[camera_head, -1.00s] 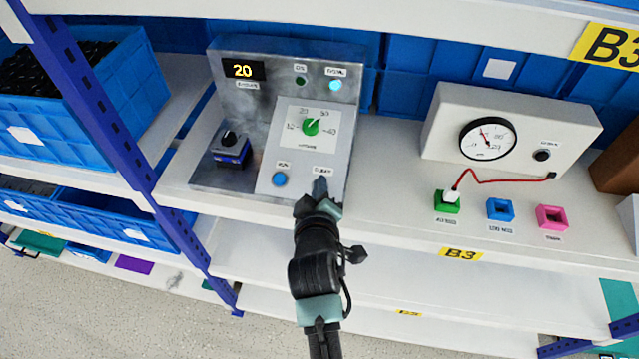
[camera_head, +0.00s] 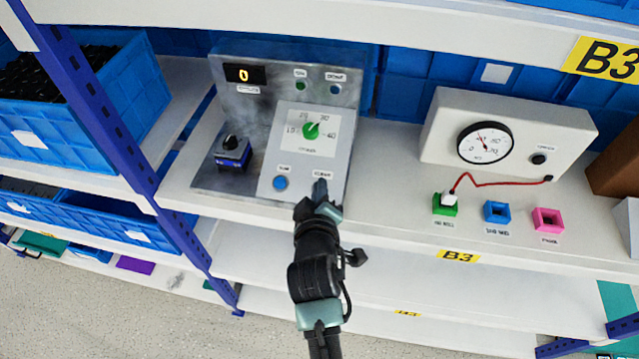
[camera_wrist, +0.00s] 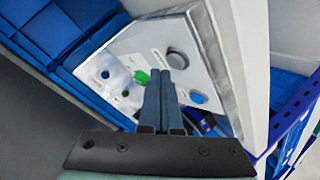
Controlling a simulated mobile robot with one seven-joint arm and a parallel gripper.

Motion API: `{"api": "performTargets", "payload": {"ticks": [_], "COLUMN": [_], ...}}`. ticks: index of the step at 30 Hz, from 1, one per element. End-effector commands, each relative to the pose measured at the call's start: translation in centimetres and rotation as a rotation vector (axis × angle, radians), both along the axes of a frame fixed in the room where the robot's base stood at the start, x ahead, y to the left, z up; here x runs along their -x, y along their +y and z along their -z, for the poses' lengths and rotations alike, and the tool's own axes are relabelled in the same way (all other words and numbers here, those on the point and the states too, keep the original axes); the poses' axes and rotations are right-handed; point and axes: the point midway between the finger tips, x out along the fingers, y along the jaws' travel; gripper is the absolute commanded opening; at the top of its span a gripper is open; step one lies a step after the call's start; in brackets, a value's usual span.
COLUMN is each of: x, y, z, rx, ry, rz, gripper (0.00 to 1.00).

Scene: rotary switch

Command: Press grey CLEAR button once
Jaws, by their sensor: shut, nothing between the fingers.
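The grey CLEAR button (camera_wrist: 177,60) shows as a round grey disc on the panel in the wrist view. In the head view it is hidden behind my gripper (camera_head: 320,186), just below its small label (camera_head: 322,174). My gripper is shut and empty, its fingers together. In the wrist view the fingertips (camera_wrist: 159,74) appear close beside the grey button; I cannot tell whether they touch the panel. The display (camera_head: 244,74) reads 0, and the lamp at the upper right (camera_head: 335,89) is dark.
A blue button (camera_head: 280,183) lies left of my gripper, and a green knob (camera_head: 311,131) is above. A dark block with a black knob (camera_head: 232,153) stands at the left. A gauge box (camera_head: 510,135) and coloured sockets are to the right.

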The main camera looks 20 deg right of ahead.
Motion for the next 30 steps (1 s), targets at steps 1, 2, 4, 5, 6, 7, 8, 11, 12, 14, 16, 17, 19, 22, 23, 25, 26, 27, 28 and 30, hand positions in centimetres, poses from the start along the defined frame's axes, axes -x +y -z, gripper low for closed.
{"api": "performTargets", "payload": {"ticks": [1,2,4,5,6,7,8,11,12,14,16,17,19,22,23,25,26,27,28,30], "x": [0.0,0.0,0.0,0.0,0.0,0.0,0.0,0.1,0.2,0.4,0.6,0.7,0.9,1.3,1.4,1.5,1.5,1.6,1.6,1.5], "y": [0.0,0.0,0.0,0.0,0.0,0.0,0.0,0.1,0.2,0.3,0.5,0.6,0.7,0.9,0.9,1.0,1.1,1.1,1.1,1.1], "z": [0.0,0.1,0.0,0.0,0.0,0.0,-0.1,-0.8,-1.1,-1.7,-2.4,-2.7,-3.4,-4.3,-4.5,-4.7,-4.8,-4.8,-4.7,-4.6], "rx": [0.0,0.0,0.0,0.0,0.0,0.0,0.0,0.001,0.001,0.002,0.002,0.002,0.0,0.001,0.001,0.001,0.001,0.001,0.001,0.001], "ry": [0.0,0.0,-0.001,-0.001,-0.001,-0.001,-0.001,-0.002,-0.002,-0.001,-0.001,-0.001,-0.001,-0.001,0.0,0.0,0.0,0.0,-0.001,-0.001], "rz": [0.0,0.0,-0.001,-0.001,-0.001,-0.001,-0.001,-0.001,-0.001,-0.002,-0.002,-0.002,-0.001,-0.002,-0.001,-0.001,-0.001,-0.001,0.0,0.0], "gripper": [0.0,0.0,0.0,0.0,0.0,0.0,0.0,0.0,0.0,0.0,0.0,0.0,0.0,0.0,0.0,0.0,0.0,0.0,0.0,0.0]}}
